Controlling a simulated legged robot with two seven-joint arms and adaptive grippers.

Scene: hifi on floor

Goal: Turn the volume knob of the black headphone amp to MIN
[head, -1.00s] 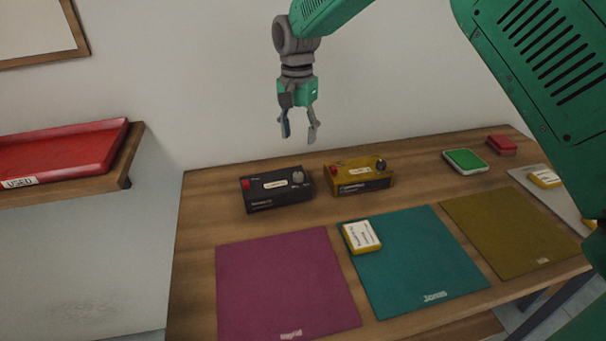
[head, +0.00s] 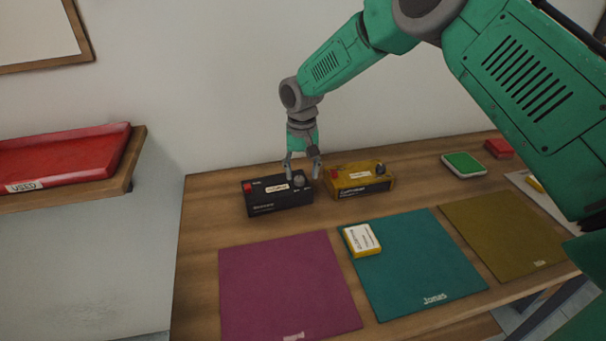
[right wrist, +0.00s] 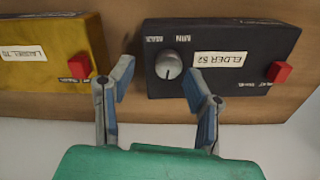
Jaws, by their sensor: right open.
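The black headphone amp (head: 275,198) stands at the back of the table, with a red button, a white label and a grey volume knob (head: 299,181). In the right wrist view the black amp (right wrist: 225,78) appears upside down; its knob (right wrist: 168,65) sits near the MAX and MIN marks. I cannot tell exactly where the knob points. My right gripper (head: 303,177) is open and points down at the knob. In the right wrist view the fingers of the right gripper (right wrist: 157,70) lie either side of the knob, apart from it. My left gripper is not in view.
A yellow amp (head: 358,183) stands close to the right of the black one; it also shows in the right wrist view (right wrist: 45,60). Magenta (head: 288,285), teal (head: 425,270) and olive (head: 510,235) mats lie in front. A red tray (head: 70,155) is on a shelf at left.

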